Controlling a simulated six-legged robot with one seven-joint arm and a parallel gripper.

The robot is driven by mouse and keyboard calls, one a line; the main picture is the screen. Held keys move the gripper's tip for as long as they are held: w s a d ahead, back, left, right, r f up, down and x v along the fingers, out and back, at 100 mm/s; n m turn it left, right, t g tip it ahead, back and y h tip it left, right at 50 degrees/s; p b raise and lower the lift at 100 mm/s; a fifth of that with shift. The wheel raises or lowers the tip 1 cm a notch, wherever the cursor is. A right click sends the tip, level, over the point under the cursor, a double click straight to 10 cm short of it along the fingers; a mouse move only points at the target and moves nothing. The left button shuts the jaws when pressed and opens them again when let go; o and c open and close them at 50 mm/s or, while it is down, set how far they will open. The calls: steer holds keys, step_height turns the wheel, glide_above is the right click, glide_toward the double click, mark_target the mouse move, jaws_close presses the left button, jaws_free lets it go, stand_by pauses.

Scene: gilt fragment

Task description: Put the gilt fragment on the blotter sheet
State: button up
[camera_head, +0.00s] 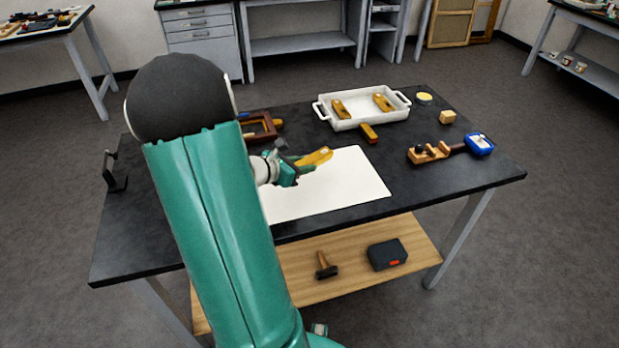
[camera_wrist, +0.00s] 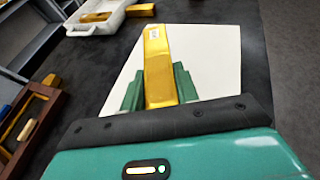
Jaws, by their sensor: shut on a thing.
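My gripper (camera_head: 291,167) is shut on a gilt fragment (camera_head: 316,157), a golden bar. In the wrist view the gilt fragment (camera_wrist: 159,68) stands out between the two green fingers of my gripper (camera_wrist: 158,88), with a small white label near its far end. The blotter sheet (camera_head: 350,182) is a large white sheet on the dark table. The held fragment is over the sheet in both views; whether it touches the sheet I cannot tell. The sheet also shows in the wrist view (camera_wrist: 215,60). My arm hides the sheet's left part in the head view.
A white tray (camera_head: 348,124) with two golden pieces stands behind the sheet, and another golden piece (camera_head: 369,133) lies in front of it. A wooden frame (camera_head: 262,127) is at the back left. A wooden tool (camera_head: 430,153) and a blue object (camera_head: 480,145) lie on the right.

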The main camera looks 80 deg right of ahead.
mark_target(310, 185)
steer(key=shift+s+d+f, duration=0.3)
steer(key=shift+s+f, duration=0.15)
steer(key=shift+f, duration=0.2)
steer(key=shift+s+d+f, duration=0.25)
steer(key=shift+s+f, duration=0.15)
steer(key=shift+f, duration=0.2)
steer(key=shift+s+d+f, duration=0.1)
steer(key=shift+s+f, duration=0.1)
steer(key=shift+f, duration=1.5)
steer(key=shift+w, duration=0.1)
steer(key=o, duration=1)
steer(key=shift+f, duration=0.15)
steer(key=shift+c, duration=0.2)
steer(key=shift+w+r, duration=0.1)
steer(key=shift+r, duration=0.15)
steer(key=v, duration=1.1)
steer(key=shift+w+a+r, duration=0.1)
steer(key=shift+a, duration=0.3)
